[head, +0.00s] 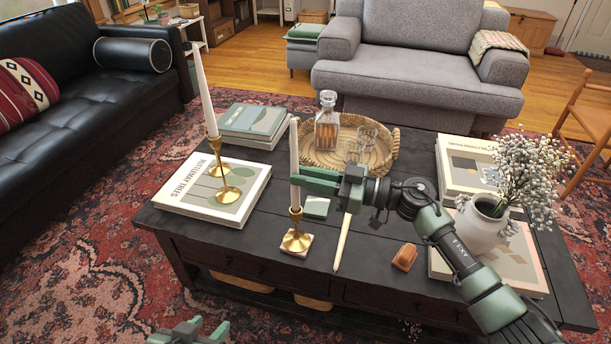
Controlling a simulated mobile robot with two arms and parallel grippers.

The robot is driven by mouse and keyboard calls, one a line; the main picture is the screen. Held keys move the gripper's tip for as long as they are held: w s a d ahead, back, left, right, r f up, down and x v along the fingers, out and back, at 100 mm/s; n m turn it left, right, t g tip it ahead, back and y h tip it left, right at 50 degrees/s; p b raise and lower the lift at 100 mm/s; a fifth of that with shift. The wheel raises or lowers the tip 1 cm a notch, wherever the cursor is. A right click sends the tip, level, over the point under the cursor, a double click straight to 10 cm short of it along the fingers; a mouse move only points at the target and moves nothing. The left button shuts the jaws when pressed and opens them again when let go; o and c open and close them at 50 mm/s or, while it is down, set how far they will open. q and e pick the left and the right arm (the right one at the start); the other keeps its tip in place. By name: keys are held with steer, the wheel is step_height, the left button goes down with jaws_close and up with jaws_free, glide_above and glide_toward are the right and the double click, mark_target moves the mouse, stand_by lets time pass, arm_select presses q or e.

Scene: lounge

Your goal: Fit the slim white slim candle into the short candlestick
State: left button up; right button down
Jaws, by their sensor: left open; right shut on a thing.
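The slim white candle (294,150) stands upright in my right gripper (297,182), which is shut on it near its lower part. Its lower end meets the cup of the short brass candlestick (296,238). Whether it is seated in the cup I cannot tell. The candlestick stands on a small pale coaster near the table's front edge. My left gripper (190,334) is open and empty at the bottom left, in front of the table and partly out of the picture.
A taller brass candlestick (222,178) with a white candle stands on a book (180,195) at left. Another pale candle (342,240) lies on the dark table (330,275). A wicker tray (385,155) with decanter (327,120) is behind; a vase (485,222) and brown object (405,257) are right.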

arm_select(q)
steer(key=shift+w, duration=0.25)
arm_select(e)
steer(key=shift+f, duration=0.8)
arm_select(q)
steer(key=shift+w+d+r+t, duration=0.2)
steer(key=shift+r+t, duration=0.05)
steer(key=shift+t, duration=0.05)
arm_select(e)
steer(key=shift+f, duration=0.6)
arm_select(q)
steer(key=shift+w+r, duration=0.1)
arm_select(e)
steer(key=c, duration=1.3)
jaws_free()
steer(key=shift+d, duration=0.1)
arm_select(q)
steer(key=s+a+f+g+p, duration=0.1)
steer(key=s+g, duration=0.1)
steer(key=s, duration=0.3)
steer(key=s+a+f+g+y+p, duration=0.1)
steer(key=s+a+f+g, duration=0.1)
steer(key=s, duration=0.3)
steer(key=shift+s+a+f+g+p, duration=0.15)
steer(key=shift+s+f+g+p, duration=0.15)
steer(key=shift+g, duration=0.5)
arm_select(e)
steer(key=shift+v, duration=2.95)
